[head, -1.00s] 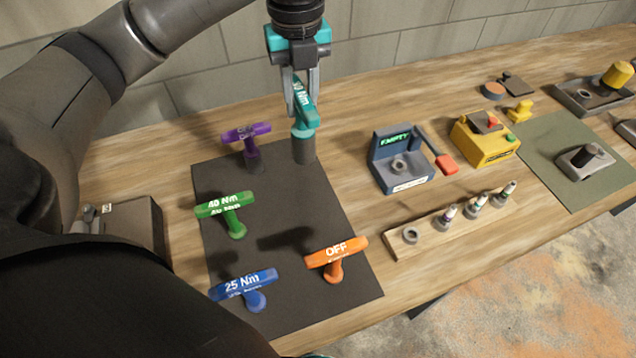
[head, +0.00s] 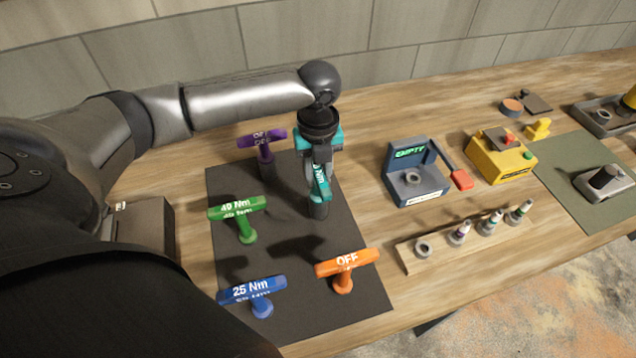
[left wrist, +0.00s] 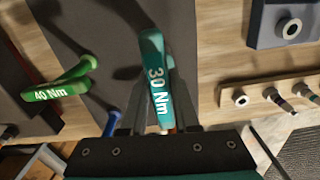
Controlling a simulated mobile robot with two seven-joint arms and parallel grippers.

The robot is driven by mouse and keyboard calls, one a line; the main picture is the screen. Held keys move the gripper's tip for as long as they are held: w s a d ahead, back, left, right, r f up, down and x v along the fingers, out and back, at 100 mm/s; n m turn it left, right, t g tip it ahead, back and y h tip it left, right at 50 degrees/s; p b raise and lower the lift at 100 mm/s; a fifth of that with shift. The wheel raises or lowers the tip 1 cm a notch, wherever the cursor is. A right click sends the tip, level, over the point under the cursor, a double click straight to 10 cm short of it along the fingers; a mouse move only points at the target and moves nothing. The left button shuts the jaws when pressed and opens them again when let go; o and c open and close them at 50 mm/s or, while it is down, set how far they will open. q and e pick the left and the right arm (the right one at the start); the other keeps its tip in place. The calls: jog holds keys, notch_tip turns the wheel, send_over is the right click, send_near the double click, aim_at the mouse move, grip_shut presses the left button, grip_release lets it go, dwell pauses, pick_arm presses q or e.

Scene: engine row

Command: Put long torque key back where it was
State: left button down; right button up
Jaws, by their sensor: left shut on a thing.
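The teal torque key (head: 320,184), marked 30 Nm, is upright in my left gripper (head: 318,176). My gripper is shut on its handle, which also shows between the fingers in the left wrist view (left wrist: 157,85). The key's grey lower end is over the back right part of the dark mat (head: 290,230); I cannot tell whether it touches. Other T-handled keys stand on the mat: purple (head: 262,139) at the back, green (head: 238,208) marked 40 Nm at left, blue (head: 253,290) marked 25 Nm at front left, orange (head: 347,263) marked OFF at front right. My right gripper is out of view.
Right of the mat stand a blue-grey fixture (head: 418,181) with an EMPTY display and red-ended lever, and a wooden rack (head: 425,264) with several small parts. A yellow box (head: 500,158) and a green mat (head: 560,180) lie farther right. The mat's middle is clear.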

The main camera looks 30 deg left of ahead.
pick_arm(q)
jog(key=shift+f, duration=1.65)
jog(key=c, duration=0.7)
grip_release()
jog(key=shift+o, duration=0.2)
notch_tip(320, 180, up, 12)
jog(key=shift+r, duration=0.15)
jog(key=shift+s, duration=0.1)
